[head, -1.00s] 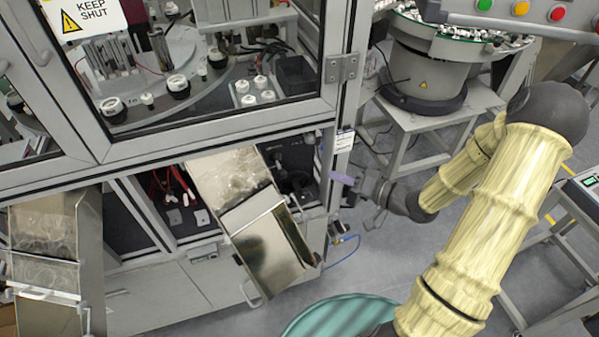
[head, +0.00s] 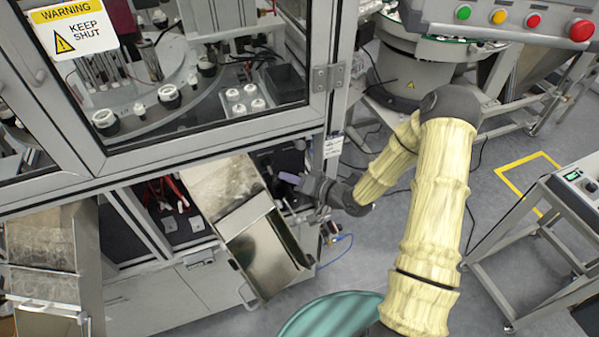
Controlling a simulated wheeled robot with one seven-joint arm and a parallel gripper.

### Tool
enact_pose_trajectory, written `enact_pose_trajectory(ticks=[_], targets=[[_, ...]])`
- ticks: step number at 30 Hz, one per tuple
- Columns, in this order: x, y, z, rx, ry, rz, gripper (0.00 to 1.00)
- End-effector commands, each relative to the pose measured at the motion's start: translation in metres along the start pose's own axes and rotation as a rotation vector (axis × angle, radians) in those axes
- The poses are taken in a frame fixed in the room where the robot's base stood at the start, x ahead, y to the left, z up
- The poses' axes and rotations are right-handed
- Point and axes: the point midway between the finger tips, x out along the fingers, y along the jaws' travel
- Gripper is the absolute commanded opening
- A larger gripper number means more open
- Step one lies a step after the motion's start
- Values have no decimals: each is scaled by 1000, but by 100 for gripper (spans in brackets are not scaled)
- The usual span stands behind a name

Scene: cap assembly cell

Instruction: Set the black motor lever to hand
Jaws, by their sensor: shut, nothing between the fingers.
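My gripper (head: 290,179) is at the right end of the machine's open lower bay, just right of the metal chute. Its purple-grey fingertips point left into the dark opening and are shut and empty. The black motor lever cannot be made out for certain. The dark interior of the bay (head: 268,160) behind and around my fingertips holds black parts too small and dim to tell apart. I cannot tell whether the fingers touch anything there.
The tilted metal chute (head: 225,187) sticks out close left of my gripper. The cabinet's corner post (head: 337,110) with a white label stands close above right. A teal round top (head: 335,315) is at the bottom.

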Motion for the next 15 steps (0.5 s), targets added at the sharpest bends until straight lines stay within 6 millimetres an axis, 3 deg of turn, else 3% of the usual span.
enact_pose_trajectory(ticks=[15], targets=[[2,2,3,-3,7,-2,0]])
